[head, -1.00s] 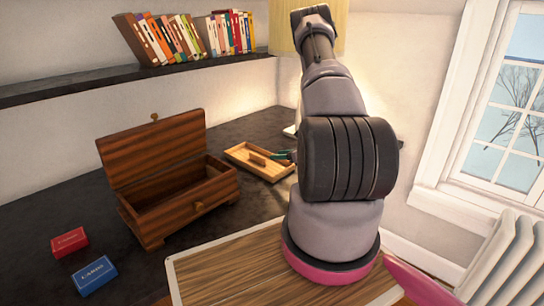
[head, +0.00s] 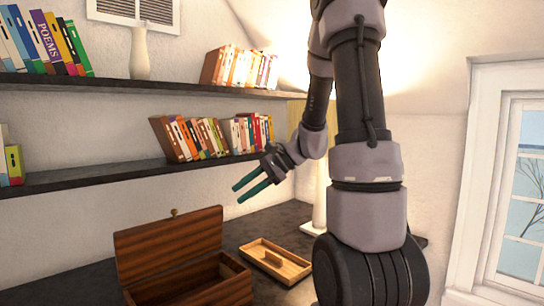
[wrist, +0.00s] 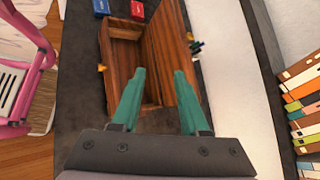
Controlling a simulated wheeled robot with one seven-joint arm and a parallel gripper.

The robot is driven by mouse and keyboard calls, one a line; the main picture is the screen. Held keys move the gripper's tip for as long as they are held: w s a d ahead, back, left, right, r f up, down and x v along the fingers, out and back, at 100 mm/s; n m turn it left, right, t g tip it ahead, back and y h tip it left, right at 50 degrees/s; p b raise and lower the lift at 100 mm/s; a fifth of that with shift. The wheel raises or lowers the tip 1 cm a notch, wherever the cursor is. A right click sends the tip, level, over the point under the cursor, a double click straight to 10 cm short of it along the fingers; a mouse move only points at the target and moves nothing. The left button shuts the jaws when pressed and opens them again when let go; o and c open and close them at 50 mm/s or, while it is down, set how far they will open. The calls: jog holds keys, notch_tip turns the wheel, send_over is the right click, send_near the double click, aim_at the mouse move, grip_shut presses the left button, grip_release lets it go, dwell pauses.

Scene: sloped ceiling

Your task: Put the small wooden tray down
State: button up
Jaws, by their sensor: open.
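The small wooden tray (head: 262,268) is light brown and shallow, with a low raised piece across its middle. It rests flat on the dark desk, right of the wooden chest. My gripper (head: 238,194) has teal fingers and is open and empty. It is raised well above the desk, apart from the tray, and appears above and to the left of it in the head view. In the wrist view my gripper (wrist: 160,73) points down over the chest, with nothing between the fingers. I cannot see the tray in the wrist view.
The wooden chest (head: 170,250) stands open, lid up; it also shows in the wrist view (wrist: 165,45). Red (wrist: 137,8) and blue (wrist: 102,7) card boxes lie near it. A lamp (head: 319,200) stands behind the tray. Shelves of books (head: 210,136) line the wall.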

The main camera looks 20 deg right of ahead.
jog(key=s+d+r+n+t+h, duration=0.1)
jog(key=s+r+n+t+h, duration=0.2)
jog(key=s+r+n+h, duration=0.5)
jog(key=shift+s+d+r+n+t, duration=0.3)
jog(key=shift+s+r+n, duration=1.45)
jog(key=shift+s, duration=2.4)
jog(key=shift+a+r+m, duration=0.1)
jog(key=shift+r+m, duration=0.2)
jog(key=shift+m, duration=0.15)
